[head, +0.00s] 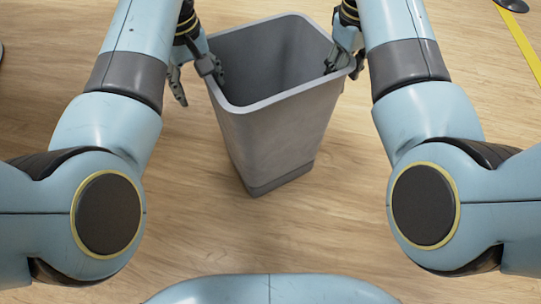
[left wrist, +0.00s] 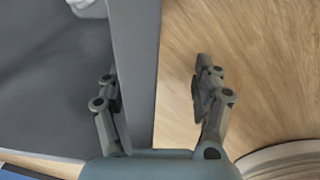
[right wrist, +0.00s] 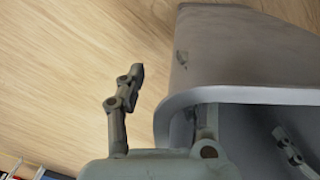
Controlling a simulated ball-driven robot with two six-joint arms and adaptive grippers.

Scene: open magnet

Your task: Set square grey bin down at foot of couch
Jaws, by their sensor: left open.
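The square grey bin (head: 270,135) is in the middle of the head view, open at the top, and appears to stand upright on the wood floor. My left gripper (head: 198,78) straddles its left rim, one finger inside and one outside. In the left wrist view the bin wall (left wrist: 137,60) runs between the open fingers, with a gap to the outer one. My right gripper (head: 347,62) straddles the right rim. In the right wrist view its outer finger stands apart from the bin wall (right wrist: 230,55), and the inner finger is partly hidden behind the rim. No couch is recognisable.
The wood floor (head: 350,240) around the bin is clear. A yellow floor line (head: 524,42) and a dark round object (head: 512,5) are at the top right. Small coloured items (right wrist: 12,166) show at the lower left of the right wrist view.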

